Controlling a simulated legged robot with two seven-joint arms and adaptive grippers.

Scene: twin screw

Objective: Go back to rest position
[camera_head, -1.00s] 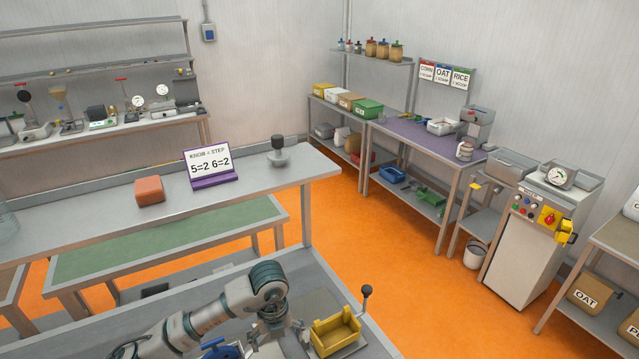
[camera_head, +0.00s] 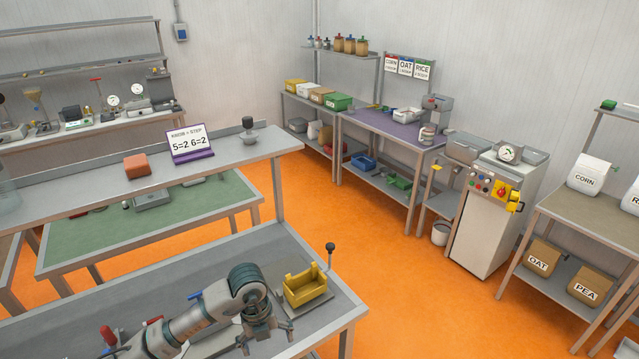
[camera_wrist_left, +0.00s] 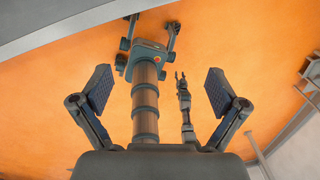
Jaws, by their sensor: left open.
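My left gripper (camera_head: 262,338) hangs at the end of my left arm over the front of the near grey table (camera_head: 260,248). It is open and its jaws look empty. It is in front of the yellow bin (camera_head: 305,285) and a little left of it. In the left wrist view, the two fingers (camera_wrist_left: 160,92) are spread wide with no object held between them. Beyond them show orange floor and dark jointed parts that look like my own body.
A lever with a dark knob (camera_head: 330,248) stands beside the yellow bin. Red and blue handles (camera_head: 108,335) show near my arm. A bench with a brick-coloured block (camera_head: 137,166) and a purple-based sign (camera_head: 190,145) stands behind. Open orange floor (camera_head: 395,270) lies to the right.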

